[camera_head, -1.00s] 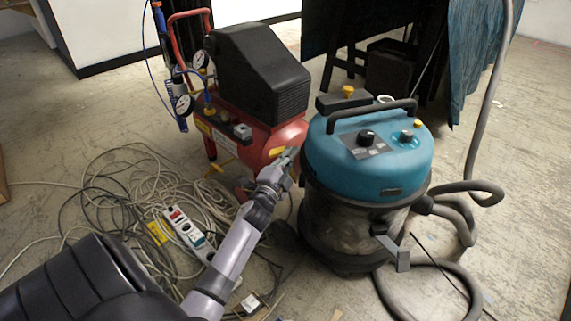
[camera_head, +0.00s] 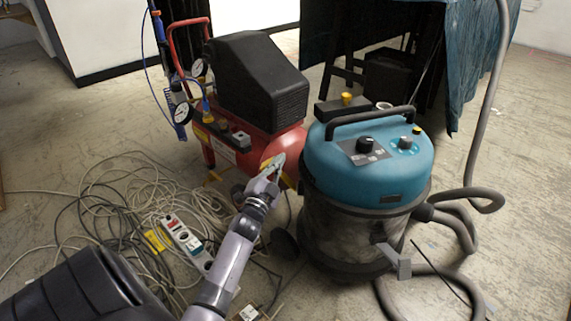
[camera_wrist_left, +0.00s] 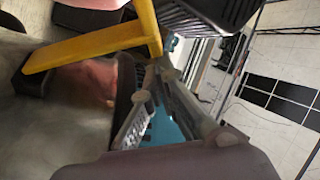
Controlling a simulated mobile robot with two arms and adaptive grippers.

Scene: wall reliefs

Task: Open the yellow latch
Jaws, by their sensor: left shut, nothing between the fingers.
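In the left wrist view a yellow L-shaped piece (camera_wrist_left: 95,46), which looks like the latch, stands close beyond my left gripper's fingers (camera_wrist_left: 153,72). In the head view my left gripper (camera_head: 275,164) is shut and empty, in front of the red compressor tank (camera_head: 291,142) and left of the blue vacuum cleaner (camera_head: 370,163). A small yellow patch (camera_head: 266,163) shows beside the fingertips; I cannot tell if it is the same piece. The wrist view shows no clear contact between fingers and yellow piece. My right gripper is not in view.
The black compressor housing (camera_head: 258,80) rises behind my left gripper. Tangled cables (camera_head: 125,190) and a power strip (camera_head: 187,241) lie on the floor at left. A grey hose (camera_head: 489,110) runs at right. A dark table cloth (camera_head: 462,65) hangs at the back.

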